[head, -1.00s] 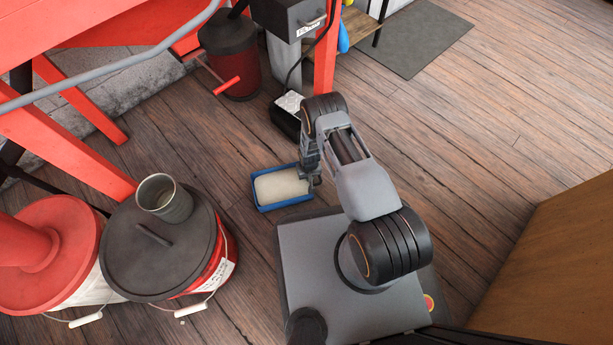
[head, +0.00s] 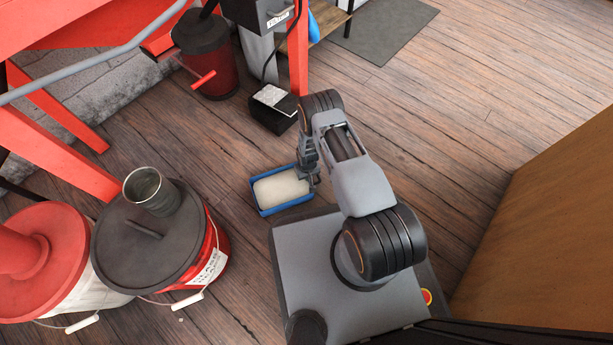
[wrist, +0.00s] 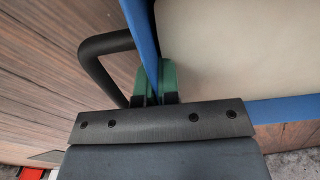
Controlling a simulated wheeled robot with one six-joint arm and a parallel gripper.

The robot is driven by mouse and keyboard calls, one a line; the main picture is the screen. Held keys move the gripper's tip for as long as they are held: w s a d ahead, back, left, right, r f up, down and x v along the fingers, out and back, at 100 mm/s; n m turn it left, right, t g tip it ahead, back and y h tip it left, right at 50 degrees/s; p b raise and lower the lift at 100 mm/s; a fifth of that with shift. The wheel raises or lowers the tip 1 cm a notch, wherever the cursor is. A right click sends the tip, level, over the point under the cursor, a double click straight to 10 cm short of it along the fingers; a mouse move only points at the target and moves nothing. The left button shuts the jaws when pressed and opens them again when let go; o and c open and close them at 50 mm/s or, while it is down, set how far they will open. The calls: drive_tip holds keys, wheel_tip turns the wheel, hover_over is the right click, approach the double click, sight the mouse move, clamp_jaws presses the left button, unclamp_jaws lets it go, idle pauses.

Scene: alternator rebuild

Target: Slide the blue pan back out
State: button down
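The blue pan (head: 264,207) is on the wooden floor close in front of my base, with a pale cream surface filling its inside. My gripper (head: 309,185) reaches down at the pan's right side. In the wrist view, the green fingertips (wrist: 157,82) sit on either side of the pan's blue wall (wrist: 140,30) and are closed on it. The pale inside lies to the right of the fingers. A dark curved bar (wrist: 103,44) shows just left of them; I cannot tell what it belongs to.
Lidded buckets stand at left, one bearing a metal cup (head: 150,190). A black box (head: 273,110) sits on the floor beyond the pan, near the red bench leg (head: 298,60). A brown panel (head: 545,215) stands at right. Open floor (head: 430,130) lies between.

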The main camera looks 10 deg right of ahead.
drive_tip(key=shift+s, duration=0.1)
drive_tip(key=c, duration=1.3)
unclamp_jaws()
drive_tip(key=shift+o, duration=0.2)
drive_tip(key=shift+r, duration=0.1)
wheel_tip(320, 180, up, 14)
drive_tip(key=p, duration=0.6)
drive_tip(key=shift+f+p, duration=0.2)
drive_tip(key=shift+p, duration=0.1)
drive_tip(key=shift+r, duration=0.1)
